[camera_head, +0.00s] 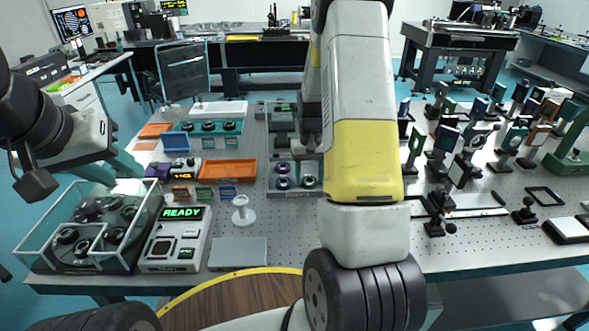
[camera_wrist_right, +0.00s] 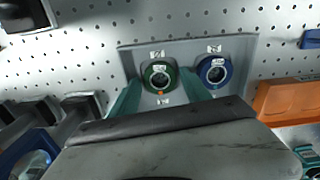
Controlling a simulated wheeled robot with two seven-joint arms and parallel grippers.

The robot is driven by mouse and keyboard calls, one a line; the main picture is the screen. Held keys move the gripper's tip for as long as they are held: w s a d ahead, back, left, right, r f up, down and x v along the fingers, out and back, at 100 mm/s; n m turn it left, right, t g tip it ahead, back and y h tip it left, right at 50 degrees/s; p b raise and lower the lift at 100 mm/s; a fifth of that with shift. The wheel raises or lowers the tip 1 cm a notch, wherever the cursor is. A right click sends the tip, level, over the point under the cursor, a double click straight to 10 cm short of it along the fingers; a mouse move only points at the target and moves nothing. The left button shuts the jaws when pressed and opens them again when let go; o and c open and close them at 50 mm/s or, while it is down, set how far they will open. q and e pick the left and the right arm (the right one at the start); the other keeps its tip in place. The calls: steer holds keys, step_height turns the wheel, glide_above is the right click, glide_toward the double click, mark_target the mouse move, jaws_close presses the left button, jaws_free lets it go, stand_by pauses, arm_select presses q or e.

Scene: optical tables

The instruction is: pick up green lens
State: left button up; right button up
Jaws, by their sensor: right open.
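The green lens (camera_wrist_right: 159,74) is a dark green ring with a pale label, seated in a grey holder (camera_wrist_right: 243,47) in the right wrist view. In the head view it shows as a small dark ring (camera_head: 308,182) beside my arm. My right gripper (camera_wrist_right: 160,90) is open, with one teal finger on each side of the green lens; I cannot tell whether they touch it. A blue-ringed lens (camera_wrist_right: 214,72) sits right of it, just beyond the right finger. My left gripper (camera_head: 124,176) is at the left, with its teal fingers apart and nothing visible between them.
An orange tray (camera_head: 228,170) lies left of the holder. A glass-walled box (camera_head: 60,208) and a device reading READY (camera_head: 176,240) stand at the front left. Several mounted optics (camera_head: 470,150) crowd the right side. My right arm hides the table's middle.

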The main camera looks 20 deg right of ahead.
steer(key=c, duration=1.1)
